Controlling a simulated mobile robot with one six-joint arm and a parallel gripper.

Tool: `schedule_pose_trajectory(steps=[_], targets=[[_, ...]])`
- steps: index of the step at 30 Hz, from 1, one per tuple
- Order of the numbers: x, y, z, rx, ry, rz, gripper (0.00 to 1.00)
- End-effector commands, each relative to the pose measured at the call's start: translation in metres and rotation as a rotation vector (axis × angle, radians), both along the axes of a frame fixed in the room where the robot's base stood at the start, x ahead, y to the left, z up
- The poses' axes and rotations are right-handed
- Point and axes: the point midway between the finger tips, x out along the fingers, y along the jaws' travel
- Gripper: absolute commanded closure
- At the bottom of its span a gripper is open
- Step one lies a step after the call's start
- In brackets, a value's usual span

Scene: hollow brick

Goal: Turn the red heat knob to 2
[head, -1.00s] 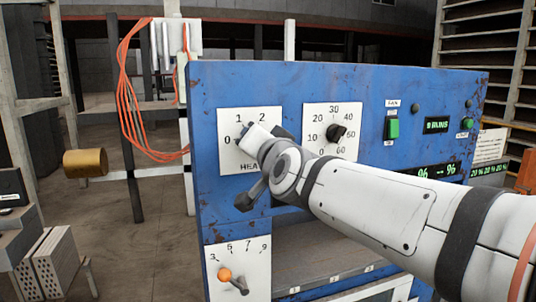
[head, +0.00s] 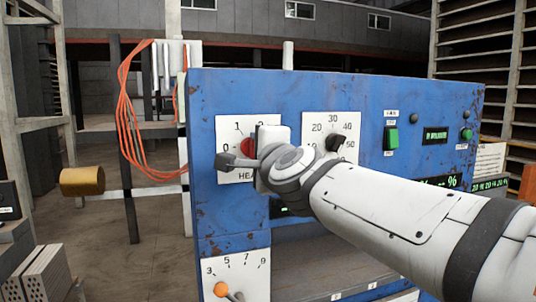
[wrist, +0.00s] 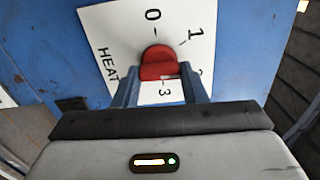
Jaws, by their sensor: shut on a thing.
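The red heat knob (head: 248,147) sits on a white dial plate (head: 229,129) at the upper left of the blue panel, partly hidden by my gripper. In the wrist view the knob (wrist: 158,63) lies between the two fingers of my gripper (wrist: 160,70), which is shut on it. The plate there shows HEAT, 0, 1 and 3; the 2 is partly covered by the right finger. I cannot tell which number the knob points at. In the head view my wrist covers the right part of the plate.
A second dial (head: 332,124) with a black knob is close to the right of my wrist. A green switch (head: 391,138) and displays are further right. An orange-tipped lever (head: 221,289) is below on the panel. Orange cables (head: 127,105) hang at the left.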

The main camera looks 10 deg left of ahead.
Motion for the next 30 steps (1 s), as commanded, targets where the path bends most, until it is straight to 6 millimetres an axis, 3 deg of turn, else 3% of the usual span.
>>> schedule_pose_trajectory(steps=[15,30], targets=[[0.0002,-0.0004,-0.0006,0.324,0.194,-0.002,0.85],[-0.0001,0.0002,-0.0007,0.405,0.244,-0.001,0.85]])
